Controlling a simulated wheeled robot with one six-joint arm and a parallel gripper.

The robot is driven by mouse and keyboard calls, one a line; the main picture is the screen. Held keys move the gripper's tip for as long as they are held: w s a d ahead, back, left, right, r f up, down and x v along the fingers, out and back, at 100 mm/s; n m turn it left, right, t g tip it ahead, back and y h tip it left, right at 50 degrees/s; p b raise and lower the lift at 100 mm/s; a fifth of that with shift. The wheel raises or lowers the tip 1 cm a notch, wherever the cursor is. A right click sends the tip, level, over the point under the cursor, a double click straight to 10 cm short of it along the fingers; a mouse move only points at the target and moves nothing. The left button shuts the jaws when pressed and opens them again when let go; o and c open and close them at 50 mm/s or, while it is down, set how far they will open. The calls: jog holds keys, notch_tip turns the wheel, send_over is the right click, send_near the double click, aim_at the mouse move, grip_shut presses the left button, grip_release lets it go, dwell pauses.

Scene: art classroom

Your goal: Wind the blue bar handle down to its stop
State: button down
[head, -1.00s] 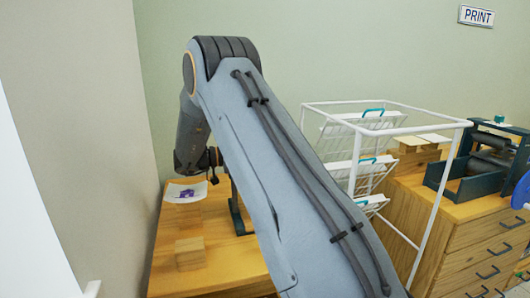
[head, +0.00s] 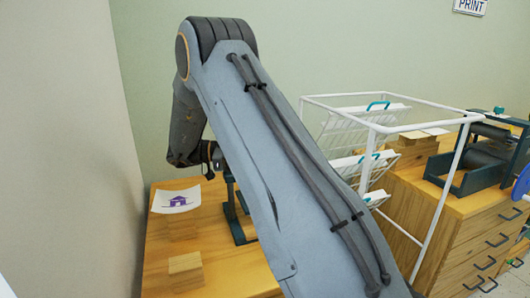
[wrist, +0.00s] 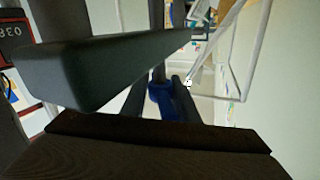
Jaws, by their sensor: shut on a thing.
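The blue bar handle (wrist: 163,98) shows in the wrist view as a small blue piece between the two dark fingers of my gripper (wrist: 160,92). The gripper is shut on it. A large dark bar of the mechanism (wrist: 110,65) crosses the near part of that view and hides much around it. In the head view my arm hides the handle and the fingertips. A dark teal upright stand (head: 236,212) shows beside my arm on the wooden table (head: 225,268). The handle's distance from its stop cannot be seen.
A paper with a purple house print (head: 165,203) lies left of the stand, near wooden blocks (head: 186,272). A white wire rack (head: 340,96) stands right of my arm. A roller press (head: 480,165) sits on a drawer cabinet (head: 430,225). A wall is close at left.

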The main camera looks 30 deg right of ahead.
jog(key=shift+d+r, duration=0.1)
jog(key=shift+r, duration=0.05)
jog(key=c, duration=1.5)
grip_release()
jog(key=shift+d, duration=0.1)
jog(key=shift+c, duration=0.2)
notch_tip(320, 180, up, 8)
jog(key=shift+f+p, duration=0.1)
jog(key=shift+p, duration=1.15)
notch_tip(320, 180, up, 2)
jog(key=p, duration=0.3)
